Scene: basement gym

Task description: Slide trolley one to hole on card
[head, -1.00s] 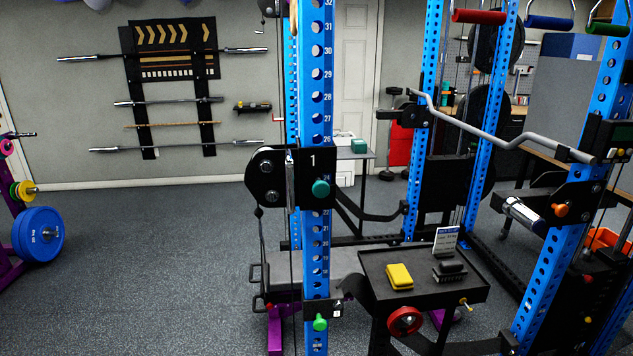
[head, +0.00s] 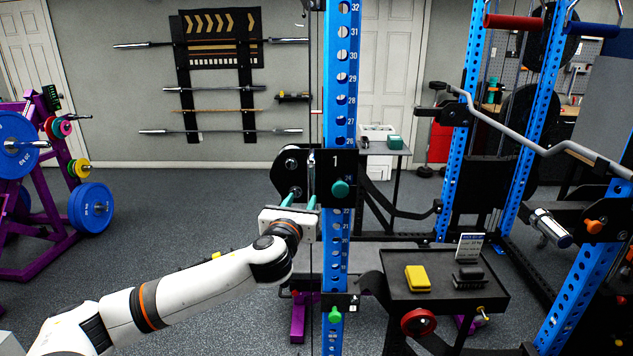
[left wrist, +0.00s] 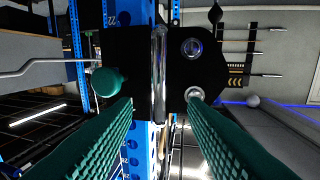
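Trolley one (head: 330,166), a black carriage marked "1" with a teal knob (head: 340,189), sits on the numbered blue upright (head: 342,60), below the 26 mark. My left gripper (head: 300,199) is in front of the trolley's left part, teal fingers pointing at it. In the left wrist view the open fingers (left wrist: 160,108) stand on either side of the trolley's silver upright bar (left wrist: 158,75), with gaps to both sides. The teal knob (left wrist: 107,82) is just beyond one finger. The card (head: 469,246) stands on a black tray; its print is too small to read. My right gripper is out of view.
The black tray (head: 405,297) right of the upright holds a yellow block (head: 418,278) and a dark block (head: 468,275). A green knob (head: 335,314) sits lower on the same upright. A bent grey bar (head: 530,142) spans the rack at right. Purple weight rack stands left.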

